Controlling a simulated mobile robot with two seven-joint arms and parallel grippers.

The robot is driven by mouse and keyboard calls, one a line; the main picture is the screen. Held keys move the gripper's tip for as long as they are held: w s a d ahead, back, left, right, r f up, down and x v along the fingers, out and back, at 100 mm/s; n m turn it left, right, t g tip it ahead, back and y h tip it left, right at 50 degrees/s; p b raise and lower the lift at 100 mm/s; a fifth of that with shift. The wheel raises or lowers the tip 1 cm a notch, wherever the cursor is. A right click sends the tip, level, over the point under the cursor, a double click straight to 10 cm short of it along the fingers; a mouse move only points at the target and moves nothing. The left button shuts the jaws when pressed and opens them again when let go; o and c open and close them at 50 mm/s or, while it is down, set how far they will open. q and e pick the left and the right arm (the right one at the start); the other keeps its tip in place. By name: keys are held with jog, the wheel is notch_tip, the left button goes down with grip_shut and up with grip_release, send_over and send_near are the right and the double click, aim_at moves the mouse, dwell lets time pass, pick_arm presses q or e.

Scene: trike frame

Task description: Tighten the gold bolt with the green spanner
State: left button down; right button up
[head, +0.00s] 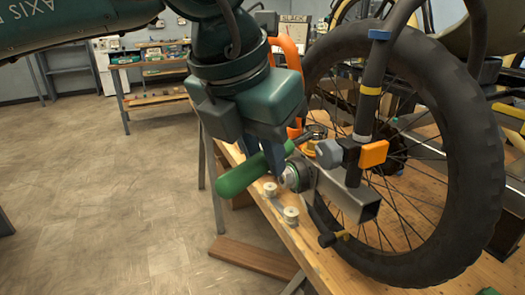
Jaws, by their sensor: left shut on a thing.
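My left gripper (272,155) comes down from the top and is shut on the green spanner (236,178). The spanner's thick green handle sticks out to the lower left of the fingers. Its dark metal head (317,131) reaches to the upper right, towards the wheel. My right gripper is not in view.
A large black-tyred wheel (461,150) stands at the right beside a grey square metal tube (345,196). Pale round pegs (291,216) stand on the wooden workbench (315,265) near its left edge. Open floor (110,200) lies to the left, with another bench further back.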

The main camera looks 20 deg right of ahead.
pick_arm(q)
jog(key=shift+f+b, duration=1.1)
dwell(0.3)
jog(key=c, duration=1.8)
grip_release()
jog(key=shift+c, duration=0.2)
grip_shut()
jog(key=shift+w+a+m+g+h, duration=0.15)
jog(key=shift+w+a+m+g, duration=0.25)
jog(key=shift+w+m, duration=0.5)
jog(key=shift+w+a+m+g+h, duration=0.2)
jog(key=shift+w+a+m, duration=0.35)
jog(key=shift+w+m, duration=0.35)
jog(key=shift+w, duration=0.15)
